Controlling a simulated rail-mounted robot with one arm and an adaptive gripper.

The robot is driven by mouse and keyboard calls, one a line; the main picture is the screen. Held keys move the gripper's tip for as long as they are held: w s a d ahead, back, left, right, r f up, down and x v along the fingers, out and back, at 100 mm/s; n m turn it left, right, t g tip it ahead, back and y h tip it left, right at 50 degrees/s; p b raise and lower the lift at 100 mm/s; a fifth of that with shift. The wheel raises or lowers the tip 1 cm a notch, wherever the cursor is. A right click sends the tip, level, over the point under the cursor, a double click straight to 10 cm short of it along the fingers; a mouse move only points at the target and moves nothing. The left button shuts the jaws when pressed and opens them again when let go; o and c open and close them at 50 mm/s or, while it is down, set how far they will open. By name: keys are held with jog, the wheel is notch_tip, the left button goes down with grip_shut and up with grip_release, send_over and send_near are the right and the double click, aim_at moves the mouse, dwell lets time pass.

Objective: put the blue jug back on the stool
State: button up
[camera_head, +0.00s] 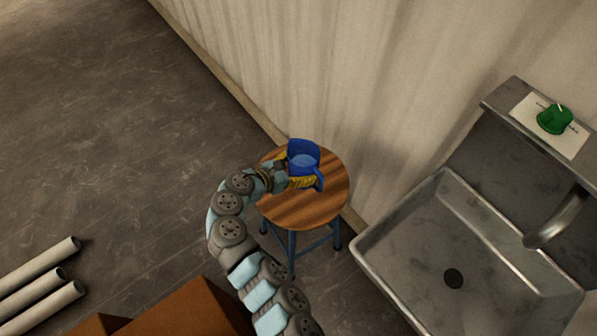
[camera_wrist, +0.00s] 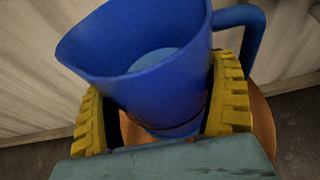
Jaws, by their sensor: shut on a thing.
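The blue jug (camera_head: 304,151) is upright over the round wooden top of the stool (camera_head: 312,208), which has blue legs. It also shows close up in the wrist view (camera_wrist: 150,70), with its handle to the right and a lighter blue surface inside. My gripper (camera_head: 297,182) has its yellow fingers on either side of the jug; in the wrist view the fingers (camera_wrist: 165,118) hold the jug's lower body. The stool top (camera_wrist: 264,130) shows behind the right finger. I cannot tell whether the jug's base touches the stool.
A pale ribbed wall (camera_head: 330,70) runs behind the stool. Pale pipes (camera_head: 40,285) lie at lower left. The floor (camera_head: 110,130) left of the stool is clear.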

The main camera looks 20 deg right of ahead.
aim_at(308, 162)
jog(key=shift+w+f+b, duration=0.4)
jog(key=shift+w+f, duration=0.45)
jog(key=shift+f, duration=0.05)
jog(key=shift+w+d+f, duration=0.1)
jog(key=shift+w+f, duration=0.05)
jog(key=shift+f, duration=0.25)
notch_tip(308, 162, down, 2)
jog(key=shift+w+f+b, duration=0.1)
jog(key=shift+f+b, duration=0.05)
jog(key=shift+b, duration=0.95)
jog(key=shift+f, duration=0.4)
jog(key=shift+r, duration=0.1)
jog(key=o, duration=1)
jog(key=shift+c, duration=0.2)
